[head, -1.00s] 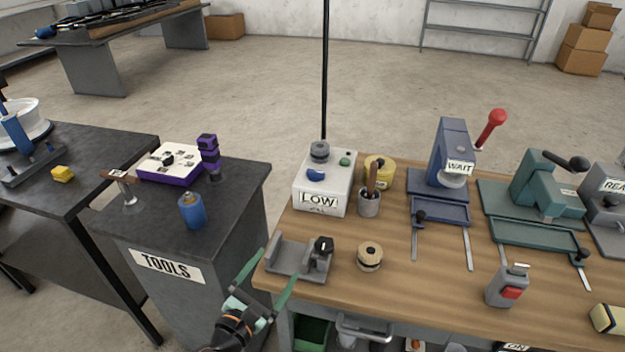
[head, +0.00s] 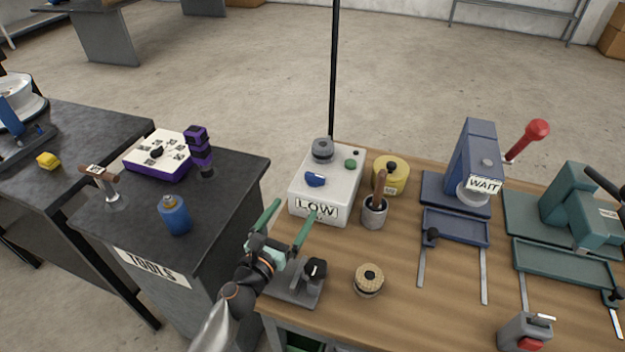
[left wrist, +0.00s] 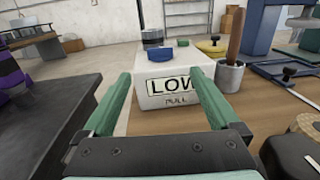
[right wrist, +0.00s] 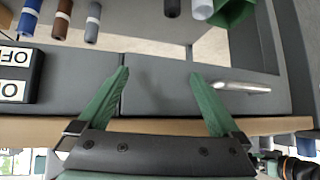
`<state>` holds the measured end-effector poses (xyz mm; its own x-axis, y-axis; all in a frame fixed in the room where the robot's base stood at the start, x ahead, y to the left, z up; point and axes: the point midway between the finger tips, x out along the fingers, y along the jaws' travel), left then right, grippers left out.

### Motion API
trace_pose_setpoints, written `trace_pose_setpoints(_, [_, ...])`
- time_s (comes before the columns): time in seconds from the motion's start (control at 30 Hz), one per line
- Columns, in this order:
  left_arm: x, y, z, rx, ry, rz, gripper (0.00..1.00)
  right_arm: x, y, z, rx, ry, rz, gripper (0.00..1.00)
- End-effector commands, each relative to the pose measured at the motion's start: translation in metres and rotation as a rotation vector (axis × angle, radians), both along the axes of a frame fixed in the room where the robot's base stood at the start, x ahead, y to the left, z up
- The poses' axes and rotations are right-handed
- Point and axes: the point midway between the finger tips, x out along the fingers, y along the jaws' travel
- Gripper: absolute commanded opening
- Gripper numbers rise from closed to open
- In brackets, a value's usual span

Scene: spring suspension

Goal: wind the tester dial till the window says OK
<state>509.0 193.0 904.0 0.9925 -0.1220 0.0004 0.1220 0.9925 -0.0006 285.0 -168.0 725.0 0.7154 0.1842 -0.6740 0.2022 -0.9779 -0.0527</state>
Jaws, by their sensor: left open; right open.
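The white tester box (head: 338,172) stands at the left end of the wooden bench, and its window (head: 316,207) reads LOW. A blue knob (head: 315,180), a green button (head: 350,163) and a grey round part (head: 322,150) sit on its top. My left gripper (head: 296,208) is open and empty in front of the tester. In the left wrist view the tester (left wrist: 172,72) shows between and beyond the fingers, with PULL printed under LOW. My right gripper (right wrist: 158,73) is open and empty by the bench's grey front; it is outside the head view.
A cup with a wooden-handled tool (head: 375,210) and a yellow round container (head: 390,175) stand right of the tester. A grey bracket with a black knob (head: 300,285) lies below my left gripper. A blue press (head: 470,170) reads WAIT. The TOOLS cabinet (head: 240,185) stands left.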

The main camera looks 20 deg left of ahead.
Motion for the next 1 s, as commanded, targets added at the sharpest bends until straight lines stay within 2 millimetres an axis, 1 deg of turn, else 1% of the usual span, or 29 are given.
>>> trace_pose_setpoints(0.03, [0.01, -0.001, 0.002, 0.0, -0.003, 0.0, 0.95, -0.001, 0.0, 0.001, 0.0, 0.002, 0.0, 1.0])
trace_pose_setpoints(0.3, [0.059, -0.007, 0.002, 0.0, -0.003, 0.0, 0.95, -0.001, 0.0, 0.0, 0.001, 0.003, 0.0, 1.0])
trace_pose_setpoints(0.5, [0.087, -0.011, 0.0, 0.001, -0.002, 0.0, 0.95, -0.001, 0.0, -0.006, 0.0, 0.003, 0.001, 1.0])
trace_pose_setpoints(0.7, [0.101, -0.013, 0.0, 0.0, -0.001, 0.0, 0.95, 0.0, 0.0, -0.008, 0.0, 0.001, 0.0, 1.0])
trace_pose_setpoints(1.0, [0.104, -0.013, 0.0, 0.0, 0.0, 0.0, 0.95, 0.0, 0.0, -0.007, 0.0, 0.0, 0.0, 1.0])
